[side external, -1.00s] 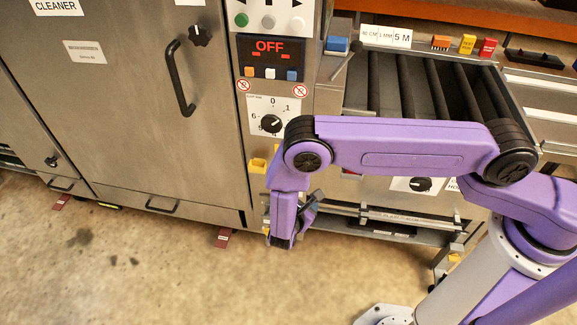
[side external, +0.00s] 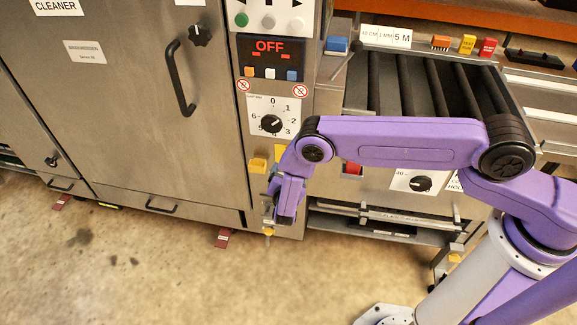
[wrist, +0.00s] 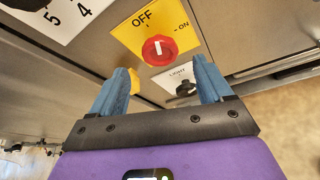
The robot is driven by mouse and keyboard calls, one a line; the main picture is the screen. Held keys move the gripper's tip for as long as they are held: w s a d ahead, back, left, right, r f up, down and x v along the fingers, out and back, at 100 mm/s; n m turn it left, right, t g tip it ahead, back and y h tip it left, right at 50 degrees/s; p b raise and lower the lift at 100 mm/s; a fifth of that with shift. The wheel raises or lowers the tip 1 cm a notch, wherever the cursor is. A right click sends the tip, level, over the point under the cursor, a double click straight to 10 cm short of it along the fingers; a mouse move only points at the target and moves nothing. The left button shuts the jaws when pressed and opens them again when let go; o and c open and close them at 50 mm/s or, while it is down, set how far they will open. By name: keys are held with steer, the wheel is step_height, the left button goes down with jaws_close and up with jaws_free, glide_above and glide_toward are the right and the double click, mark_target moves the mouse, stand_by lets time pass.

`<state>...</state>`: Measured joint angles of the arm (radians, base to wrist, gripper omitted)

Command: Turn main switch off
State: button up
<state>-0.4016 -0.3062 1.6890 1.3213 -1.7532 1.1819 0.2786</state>
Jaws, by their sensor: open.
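The main switch is a red knob (wrist: 158,52) on a yellow plate (wrist: 178,18) marked OFF and ON in the wrist view. A white mark on the knob runs roughly upright in the picture; I cannot tell surely which label it indicates. In the side external view, part of the yellow plate (side external: 281,151) shows at the cabinet front, and my arm hides the knob. My gripper (wrist: 163,70) is open and empty. Its blue fingers frame the knob in the wrist view, with the knob beyond the tips and apparently apart from them. My gripper (side external: 273,186) is low in front of the cabinet.
A numbered black dial (side external: 271,124) sits above the yellow plate, under a display (side external: 269,47) reading OFF. A yellow block (side external: 258,165) is left of my gripper. A black knob (wrist: 186,88) is below the switch in the wrist view.

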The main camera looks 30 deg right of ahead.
steer(key=shift+x, duration=2.9)
steer(key=c, duration=1)
